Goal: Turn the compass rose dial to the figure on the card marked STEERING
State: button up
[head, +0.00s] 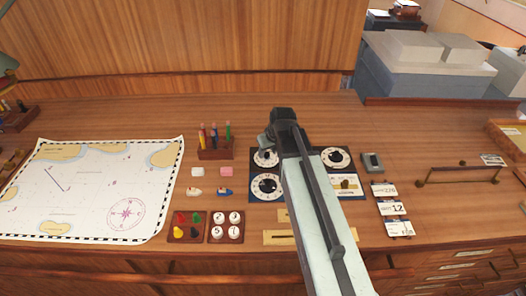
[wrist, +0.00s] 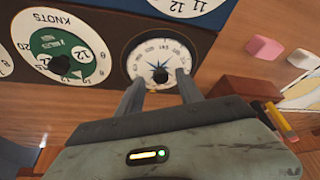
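The compass rose dial (wrist: 151,51) is a white round dial with a blue star and a small dark knob (wrist: 160,76) in the wrist view. In the head view the dial (head: 264,160) is at the panel's upper left, partly covered by my arm. My gripper (wrist: 159,80) is open, its two fingers apart on either side of the knob; I cannot tell whether they touch it. It also shows in the head view (head: 272,141). Three cards lie right of the panel: an upper one (head: 384,190) seeming to read 276, a middle one (head: 391,208) reading 12, and a lower one (head: 399,228). Their headings are too small to read.
A green KNOTS dial (wrist: 62,55) is beside the compass dial. A pencil rack (head: 215,152), erasers (head: 227,172) and small boats (head: 225,192) are left of the panel. A chart (head: 95,190) covers the left. A rail (head: 460,172) stands at right.

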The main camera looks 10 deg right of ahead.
jog(key=shift+w, duration=0.1)
jog(key=p+v, duration=0.7)
jog(key=v, duration=0.1)
jog(key=shift+f, duration=0.15)
